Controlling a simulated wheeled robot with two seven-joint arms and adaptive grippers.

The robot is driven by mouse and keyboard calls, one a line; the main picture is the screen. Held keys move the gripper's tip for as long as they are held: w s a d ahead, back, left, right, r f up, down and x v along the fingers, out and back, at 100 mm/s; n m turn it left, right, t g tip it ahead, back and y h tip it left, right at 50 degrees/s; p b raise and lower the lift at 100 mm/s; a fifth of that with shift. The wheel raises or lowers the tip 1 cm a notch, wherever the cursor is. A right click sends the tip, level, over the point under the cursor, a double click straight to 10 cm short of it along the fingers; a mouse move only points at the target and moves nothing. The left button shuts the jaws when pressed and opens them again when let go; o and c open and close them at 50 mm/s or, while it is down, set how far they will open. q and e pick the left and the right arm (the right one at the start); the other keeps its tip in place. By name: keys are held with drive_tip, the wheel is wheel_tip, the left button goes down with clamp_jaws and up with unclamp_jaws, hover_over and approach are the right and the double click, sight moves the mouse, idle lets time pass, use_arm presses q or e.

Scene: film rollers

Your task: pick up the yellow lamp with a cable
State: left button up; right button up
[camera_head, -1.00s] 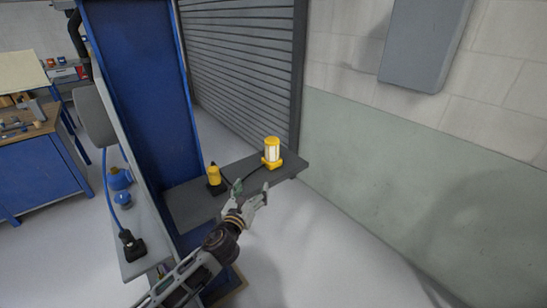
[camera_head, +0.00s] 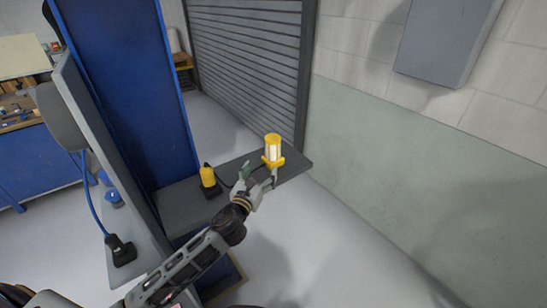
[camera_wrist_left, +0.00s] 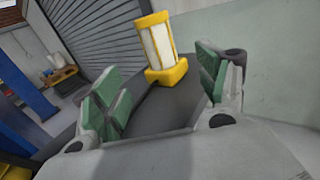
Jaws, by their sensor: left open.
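The yellow lamp (camera_head: 273,149) stands upright on a dark grey shelf (camera_head: 180,208), near its right end. It has a white middle, a yellow cap and a yellow base. A dark cable runs from near its base toward a yellow and black piece (camera_head: 208,180) on the same shelf. My left gripper (camera_head: 260,172) is open and empty, just in front of the lamp. In the left wrist view the lamp (camera_wrist_left: 160,48) stands beyond and between the spread green-padded fingers (camera_wrist_left: 160,92), apart from both. My right gripper is not in view.
A blue upright panel (camera_head: 125,90) stands left of the shelf. A grey ledge with a black plug (camera_head: 121,250) and blue cord is nearer left. A roller shutter (camera_head: 250,60) is behind, and a wall with a grey box (camera_head: 448,40) is at right.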

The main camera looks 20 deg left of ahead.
sight(270, 154)
use_arm(q)
drive_tip(key=shift+w, duration=1.15)
drive_tip(key=shift+w+d, duration=0.1)
drive_tip(key=shift+w, duration=0.95)
drive_tip(key=shift+w+p, duration=0.3)
drive_tip(key=shift+w, duration=1.85)
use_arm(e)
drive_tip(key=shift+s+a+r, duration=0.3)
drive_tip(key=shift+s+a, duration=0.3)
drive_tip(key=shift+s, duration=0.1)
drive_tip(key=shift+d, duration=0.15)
